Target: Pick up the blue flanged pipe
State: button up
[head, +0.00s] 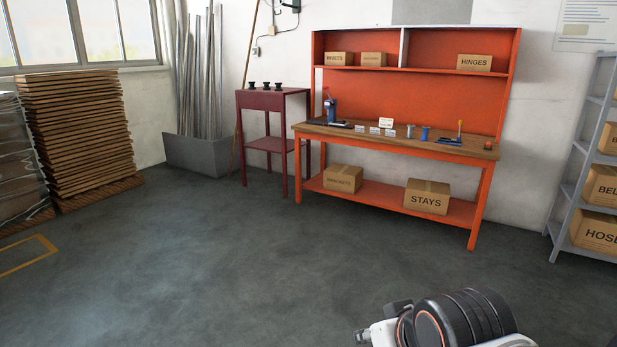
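A small blue upright piece (425,133), which looks like the blue flanged pipe, stands on the wooden top of the orange workbench (340,132), right of the middle. A similar grey piece (410,131) stands just left of it, apart from it. Both are small and far off, so their details are hard to make out. Part of my arm shows at the bottom edge, far from the bench on the near side of the floor. The fingertips of my gripper cannot be made out, and neither can whether it holds anything.
On the bench are a blue upright device (332,110), a white sign (386,123), several small pale items and a blue tray (449,142). A dark red table (272,98) stands left, a grey rack (569,190) right. The floor before the bench is clear.

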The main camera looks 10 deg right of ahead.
aim_at(425, 129)
jog(key=i+l+z, duration=0.6)
jog(key=i, duration=0.2)
jog(key=i+l+z, duration=0.15)
jog(key=i+z, duration=0.15)
jog(key=i, duration=0.15)
jog(key=i+z, duration=0.3)
jog(key=i, duration=2.3)
jog(key=i+l+u, duration=0.15)
jog(key=i+u, duration=0.2)
jog(key=i, duration=0.2)
jog(key=i+l+u, duration=0.3)
jog(key=i, duration=0.25)
jog(key=i+l+u, duration=0.35)
jog(key=i, duration=0.15)
